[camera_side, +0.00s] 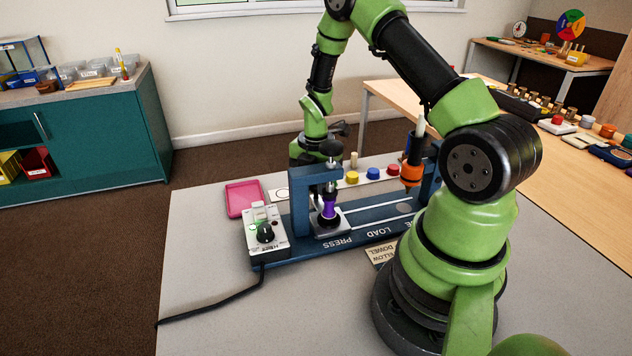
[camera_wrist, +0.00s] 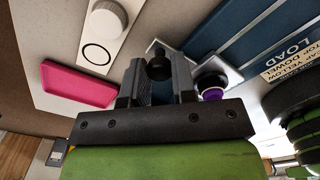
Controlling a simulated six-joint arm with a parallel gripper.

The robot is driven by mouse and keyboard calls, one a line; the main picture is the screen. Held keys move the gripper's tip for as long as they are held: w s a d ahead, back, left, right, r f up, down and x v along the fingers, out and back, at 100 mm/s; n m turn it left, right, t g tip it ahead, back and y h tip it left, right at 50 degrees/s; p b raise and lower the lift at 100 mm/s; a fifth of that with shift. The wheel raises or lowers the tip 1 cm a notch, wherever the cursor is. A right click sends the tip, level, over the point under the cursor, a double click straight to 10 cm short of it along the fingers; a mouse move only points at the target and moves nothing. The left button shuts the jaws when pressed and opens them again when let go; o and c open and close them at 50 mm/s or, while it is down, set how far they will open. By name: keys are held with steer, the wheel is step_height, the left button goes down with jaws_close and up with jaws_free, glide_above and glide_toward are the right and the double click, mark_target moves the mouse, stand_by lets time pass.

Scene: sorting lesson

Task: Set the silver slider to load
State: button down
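The silver slider (camera_side: 345,224) is a flat metal plate on the rails of the blue fixture. It sits at the PRESS end, under the blue press frame (camera_side: 300,207), and carries a purple piece with a dark top (camera_side: 328,209). The LOAD label (camera_side: 376,230) lies farther right along the fixture. In the wrist view the slider plate (camera_wrist: 229,76) shows beside my right finger. My gripper (camera_wrist: 160,75) has its fingers apart, with a black knob (camera_wrist: 158,66) between their tips; I cannot tell whether they touch it. In the side view the fingers are hidden behind the press.
A pink tray (camera_side: 240,199) and a control box with a black knob (camera_side: 265,233) stand at the fixture's left end. An orange-tipped tool (camera_side: 411,173) hangs at the right end. The left front table is clear except for a cable.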

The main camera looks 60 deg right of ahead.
steer(key=s+d, duration=0.6)
steer(key=shift+d, duration=0.1)
steer(key=c, duration=0.9)
jaws_free()
step_height(320, 180, up, 10)
steer(key=shift+r, duration=0.1)
